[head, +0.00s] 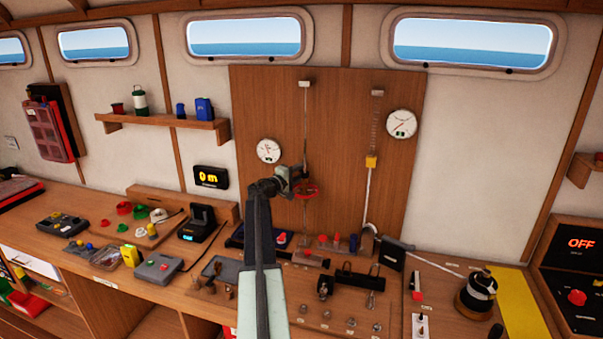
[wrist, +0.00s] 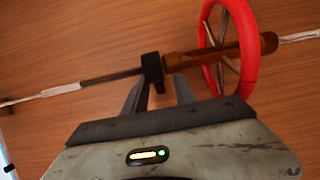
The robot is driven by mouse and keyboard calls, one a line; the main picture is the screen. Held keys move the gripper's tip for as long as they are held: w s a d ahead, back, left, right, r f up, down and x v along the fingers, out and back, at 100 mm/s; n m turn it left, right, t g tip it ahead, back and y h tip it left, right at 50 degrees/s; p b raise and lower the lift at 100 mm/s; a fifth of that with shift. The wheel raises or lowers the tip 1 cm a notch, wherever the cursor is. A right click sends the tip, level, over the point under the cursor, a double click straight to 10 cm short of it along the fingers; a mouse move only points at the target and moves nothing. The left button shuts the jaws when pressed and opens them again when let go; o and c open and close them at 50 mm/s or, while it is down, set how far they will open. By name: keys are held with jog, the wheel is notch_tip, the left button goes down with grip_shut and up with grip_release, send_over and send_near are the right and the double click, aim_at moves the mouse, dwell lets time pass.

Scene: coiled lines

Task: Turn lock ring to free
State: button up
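A red handwheel ring (wrist: 246,70) with spokes sits around a brown rod (wrist: 190,60) on the vertical line in front of the wood panel. In the head view the red ring (head: 306,192) shows just right of my gripper (head: 288,180). A black collar (wrist: 152,72) sits at the rod's end, next to a dark shaft. I cannot tell which part is the lock ring. In the wrist view my gripper (wrist: 162,82) has its two fingertips apart at the black collar, with a gap beside the right finger. Contact is unclear.
The wood panel (head: 255,105) also bears two dials and a second line with a yellow block (head: 371,162). The bench below is crowded with tools and small parts. A black-and-white winch drum (head: 477,291) stands at right. Air in front of the panel is clear.

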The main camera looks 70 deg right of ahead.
grip_shut()
jog(key=shift+a, duration=0.1)
jog(key=shift+t, duration=0.3)
jog(key=shift+a+n+t+h, duration=0.2)
jog(key=shift+n+t, duration=0.3)
jog(key=shift+t, duration=0.1)
jog(key=shift+a+n+t+h, duration=0.15)
jog(key=shift+n+t+h, duration=0.05)
jog(key=shift+n+t, duration=0.35)
jog(key=n+t, duration=0.1)
jog(key=t, duration=0.1)
jog(key=n+t, duration=0.2)
jog(key=t, duration=0.1)
jog(key=a+n+t, duration=0.1)
jog(key=t, duration=0.1)
jog(key=shift+w+n, duration=0.25)
jog(key=shift+s+a+n+t+y, duration=0.15)
jog(key=shift+a+n+t+y, duration=0.35)
jog(key=shift+n+t+y, duration=1.55)
jog(key=shift+s+a+n+t+y, duration=0.1)
jog(key=shift+a+n+t+y, duration=0.35)
jog(key=shift+n+t+y, duration=1.6)
jog(key=shift+s+a+n+t+y, duration=0.15)
jog(key=shift+a+n+t+y, duration=0.35)
jog(key=shift+n+t+y, duration=1.55)
jog(key=shift+a+m+t, duration=0.1)
jog(key=shift+m+t, duration=0.25)
jog(key=shift+t, duration=0.05)
grip_release()
